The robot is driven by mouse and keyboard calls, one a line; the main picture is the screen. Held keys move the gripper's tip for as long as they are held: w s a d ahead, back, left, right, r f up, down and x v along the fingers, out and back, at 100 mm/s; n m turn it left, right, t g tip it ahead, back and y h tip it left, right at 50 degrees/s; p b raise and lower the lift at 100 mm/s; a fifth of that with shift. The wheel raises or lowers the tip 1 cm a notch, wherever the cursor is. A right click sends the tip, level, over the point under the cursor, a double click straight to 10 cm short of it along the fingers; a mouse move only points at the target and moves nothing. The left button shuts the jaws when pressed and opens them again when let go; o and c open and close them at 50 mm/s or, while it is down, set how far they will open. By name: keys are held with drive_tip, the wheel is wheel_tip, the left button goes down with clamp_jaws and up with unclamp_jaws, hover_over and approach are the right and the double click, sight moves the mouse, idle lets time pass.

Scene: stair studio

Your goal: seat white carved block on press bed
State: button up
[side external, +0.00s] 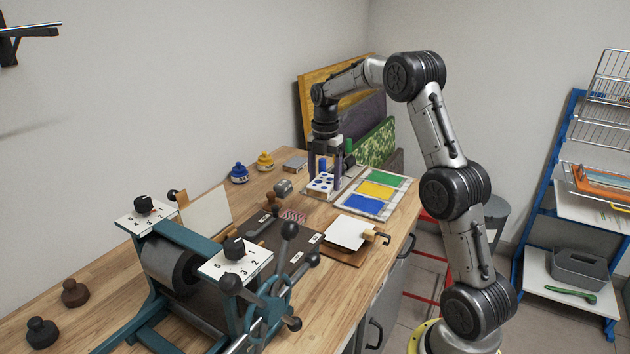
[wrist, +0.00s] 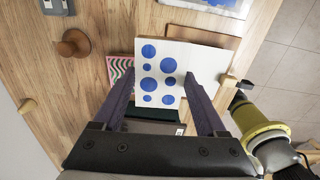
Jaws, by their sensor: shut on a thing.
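The white carved block, its face marked with blue dots, is between the fingers of my gripper (side external: 323,168). In the wrist view the block (wrist: 158,88) shows face-on between the two fingertips (wrist: 160,85). In the side view the block (side external: 318,185) hangs close over the table behind the press; its exact height I cannot tell. The press bed (side external: 268,233) is a dark flat plate running out from the teal press, nearer the camera than my gripper. In the wrist view the dark bed (wrist: 150,127) shows partly below the block, the rest hidden by my gripper.
The teal press (side external: 180,270) with roller and handles fills the near side. A white sheet on a wooden board (side external: 345,257) lies beside the bed. A striped pink piece (side external: 293,216), ink jars (side external: 239,172), and a tray of green, yellow and blue patches (side external: 376,190) are around.

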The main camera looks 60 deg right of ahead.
sight(332, 178)
drive_tip(key=w+a+r, duration=0.2)
drive_tip(key=a, duration=0.8)
drive_tip(key=w+a+r, duration=0.1)
drive_tip(key=a+r, duration=0.2)
drive_tip(key=a, duration=0.7)
drive_tip(key=w+a+r, duration=0.2)
drive_tip(key=a, duration=0.8)
drive_tip(key=shift+m, duration=0.3)
drive_tip(key=shift+w+d+f, duration=0.1)
drive_tip(key=shift+d+f, duration=0.05)
drive_tip(key=shift+f, duration=1.6)
drive_tip(key=shift+d+f, duration=0.1)
drive_tip(key=shift+f, duration=1.65)
drive_tip(key=shift+f, duration=1.3)
drive_tip(key=o, duration=1.3)
